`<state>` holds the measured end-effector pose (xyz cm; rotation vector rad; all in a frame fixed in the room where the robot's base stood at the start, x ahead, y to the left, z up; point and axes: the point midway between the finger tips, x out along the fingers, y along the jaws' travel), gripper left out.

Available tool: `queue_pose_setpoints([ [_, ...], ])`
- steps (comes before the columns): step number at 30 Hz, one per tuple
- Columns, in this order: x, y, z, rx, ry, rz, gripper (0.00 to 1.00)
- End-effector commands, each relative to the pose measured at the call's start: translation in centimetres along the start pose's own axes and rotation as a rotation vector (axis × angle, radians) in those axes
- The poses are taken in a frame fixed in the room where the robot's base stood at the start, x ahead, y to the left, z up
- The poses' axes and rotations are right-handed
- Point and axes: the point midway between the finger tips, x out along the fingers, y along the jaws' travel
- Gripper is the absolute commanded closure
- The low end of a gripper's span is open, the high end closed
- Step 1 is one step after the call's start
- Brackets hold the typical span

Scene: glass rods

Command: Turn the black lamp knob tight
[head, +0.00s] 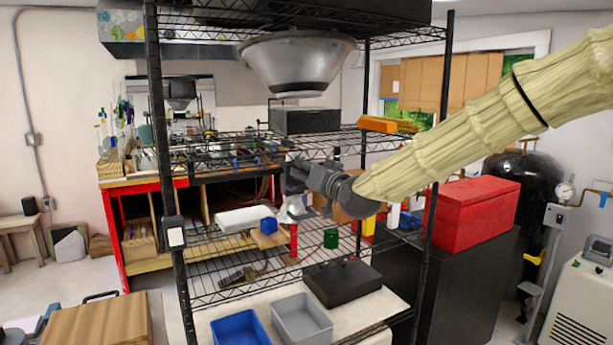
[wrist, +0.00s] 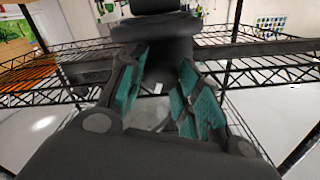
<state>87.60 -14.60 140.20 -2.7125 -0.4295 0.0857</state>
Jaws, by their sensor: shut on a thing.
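The black lamp knob (wrist: 165,70) shows in the wrist view as a dark, rounded piece between the teal finger pads, below a wider black part (wrist: 155,28). My gripper (wrist: 162,75) is shut on it, with a pad on each side. In the head view my gripper (head: 291,179) reaches in from the right, at the middle of the wire rack. There the knob is hidden or too small to make out among the dark parts. A white piece (head: 294,206) shows just below the gripper.
Wire shelves (head: 230,270) and black posts (head: 159,130) surround my gripper. A large metal shade (head: 298,62) is above it. A blue block (head: 268,225), a green block (head: 331,238) and a black case (head: 343,281) sit below. A red box (head: 475,215) stands right.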

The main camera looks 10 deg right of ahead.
Motion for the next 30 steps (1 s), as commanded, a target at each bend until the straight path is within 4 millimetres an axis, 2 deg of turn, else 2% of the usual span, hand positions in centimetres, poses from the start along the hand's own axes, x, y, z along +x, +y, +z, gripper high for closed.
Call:
queue_pose_setpoints([
  [6,0.0,0.0,0.0,-0.001,-0.001,0.000,0.91],
  [7,0.0,0.0,0.0,-0.001,-0.001,0.000,0.65],
  [10,0.0,-0.1,0.0,-0.002,-0.001,0.000,0.47],
  [23,-0.5,0.0,0.0,-0.002,0.000,0.000,0.46],
  [30,-4.0,0.0,-0.1,-0.002,-0.001,0.000,0.46],
])
